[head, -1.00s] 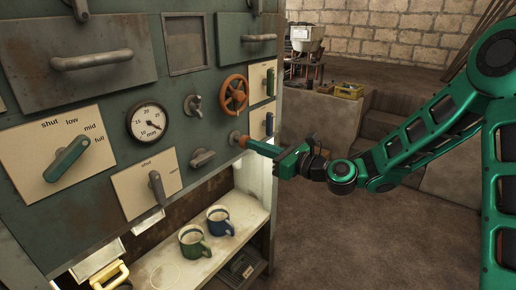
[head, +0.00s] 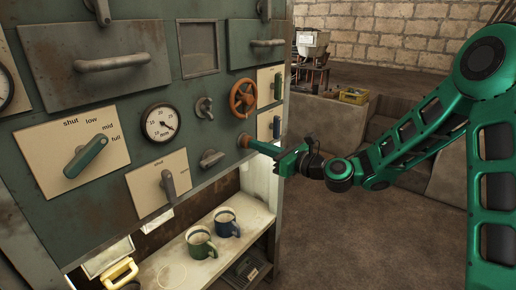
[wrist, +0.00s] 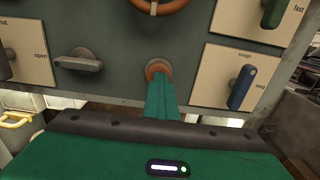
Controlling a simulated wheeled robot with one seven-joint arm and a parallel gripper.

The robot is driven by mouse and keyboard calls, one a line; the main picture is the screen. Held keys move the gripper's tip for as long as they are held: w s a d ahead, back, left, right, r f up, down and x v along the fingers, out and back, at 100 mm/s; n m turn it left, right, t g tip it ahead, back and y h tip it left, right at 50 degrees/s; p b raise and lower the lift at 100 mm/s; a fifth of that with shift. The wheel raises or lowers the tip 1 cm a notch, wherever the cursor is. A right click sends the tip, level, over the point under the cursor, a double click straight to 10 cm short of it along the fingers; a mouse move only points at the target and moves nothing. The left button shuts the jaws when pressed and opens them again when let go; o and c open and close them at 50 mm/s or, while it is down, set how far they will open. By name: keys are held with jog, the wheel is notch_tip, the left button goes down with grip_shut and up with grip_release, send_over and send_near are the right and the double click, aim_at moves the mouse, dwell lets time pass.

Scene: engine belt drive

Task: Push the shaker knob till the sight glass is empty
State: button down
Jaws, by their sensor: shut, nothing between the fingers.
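An orange-brown round knob (head: 244,141), which I take for the shaker knob, sits low on the right of the green panel, below the orange handwheel. It also shows in the wrist view (wrist: 157,67). My gripper (head: 254,146) is shut, with nothing between its fingers. Its fingertips (wrist: 159,82) are at the knob's face, seemingly touching it and covering its lower part. A dark framed rectangular window (head: 199,49) high on the panel may be the sight glass; I cannot make out any content in it.
An orange handwheel (head: 243,98) is above the knob and a grey lever (head: 211,158) is to its left. A blue-handled selector (wrist: 240,89) is to the right. A green mug (head: 200,243) and a blue mug (head: 225,222) stand on the shelf below. Open floor lies right.

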jog(key=v, duration=1.4)
dwell(1.4)
jog(key=shift+v, duration=1.2)
jog(key=shift+a, duration=0.1)
jog(key=x, duration=1.4)
